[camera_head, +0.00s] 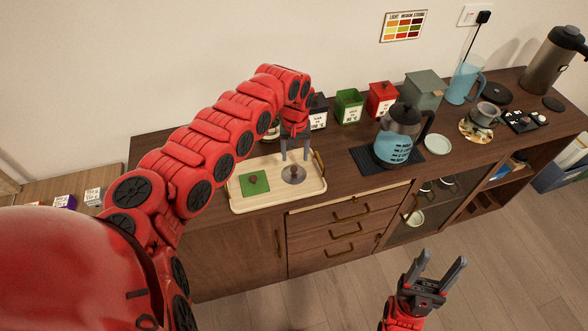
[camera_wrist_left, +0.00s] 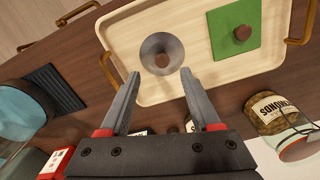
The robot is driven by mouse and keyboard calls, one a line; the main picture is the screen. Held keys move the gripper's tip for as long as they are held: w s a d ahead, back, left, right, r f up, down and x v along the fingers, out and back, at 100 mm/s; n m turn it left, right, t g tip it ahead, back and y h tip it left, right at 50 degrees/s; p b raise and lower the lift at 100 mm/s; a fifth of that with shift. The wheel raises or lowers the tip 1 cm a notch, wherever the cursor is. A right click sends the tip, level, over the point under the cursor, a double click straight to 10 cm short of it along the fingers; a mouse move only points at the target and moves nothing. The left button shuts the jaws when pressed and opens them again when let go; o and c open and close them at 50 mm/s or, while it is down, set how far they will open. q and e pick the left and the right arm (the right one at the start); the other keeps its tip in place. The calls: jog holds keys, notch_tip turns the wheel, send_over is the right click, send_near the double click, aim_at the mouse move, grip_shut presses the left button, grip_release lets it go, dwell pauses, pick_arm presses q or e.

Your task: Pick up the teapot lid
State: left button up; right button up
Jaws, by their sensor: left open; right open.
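The teapot lid (camera_head: 288,179) appears to be the round grey disc with a brown knob, lying on the right part of a light tray (camera_head: 240,207). In the left wrist view the lid (camera_wrist_left: 150,45) lies just beyond the fingertips. My left gripper (camera_head: 295,155) is open above the lid, pointing down. In the left wrist view its fingers (camera_wrist_left: 160,74) are spread with nothing between them. A gap to the lid seems to remain, but its size is hard to judge. My right gripper (camera_head: 442,258) is open and empty, in front of the cabinet.
A green square lid (camera_head: 247,187) with a brown knob lies left of the grey lid. The tray has raised rims and brass handles. A labelled jar (camera_wrist_left: 272,112) stands behind the tray. Canisters line the wall; a kettle (camera_head: 398,145) stands on a dark mat to the right.

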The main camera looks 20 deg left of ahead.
aim_at(294, 168)
pick_arm(q)
jog(key=shift+f+p, duration=0.35)
jog(key=shift+f, duration=0.15)
notch_tip(294, 168, down, 5)
jog(key=shift+s+a+r+p, duration=0.1)
jog(key=shift+a+p, duration=0.05)
jog(key=shift+p, duration=0.65)
grip_shut()
